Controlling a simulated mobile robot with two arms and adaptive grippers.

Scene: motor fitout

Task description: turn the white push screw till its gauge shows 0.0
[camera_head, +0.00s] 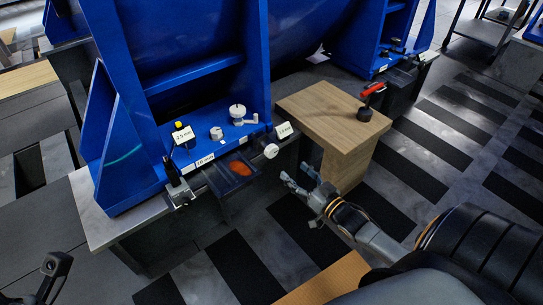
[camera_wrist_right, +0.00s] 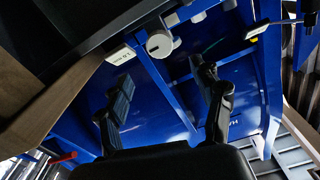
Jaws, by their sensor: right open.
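A white round push screw (camera_head: 271,151) sticks out at the right front of the blue motor frame's base. It also shows in the right wrist view (camera_wrist_right: 159,44), ahead of the fingers. A small white gauge display (camera_head: 284,130) is beside it; its number is too small to read surely, also in the wrist view (camera_wrist_right: 120,54). My right gripper (camera_head: 298,174) is open and empty, a little right of and below the screw, apart from it. A dark part at the lower left edge looks like my left gripper (camera_head: 50,268); its fingers are not clear.
A wooden block table (camera_head: 325,108) with a red-handled tool (camera_head: 372,90) stands right of the screw. A dark tray (camera_head: 222,180) with an orange patch is to the left. Other gauge displays (camera_head: 183,136) and white knobs (camera_head: 238,111) sit on the blue base. Striped floor is open at the front.

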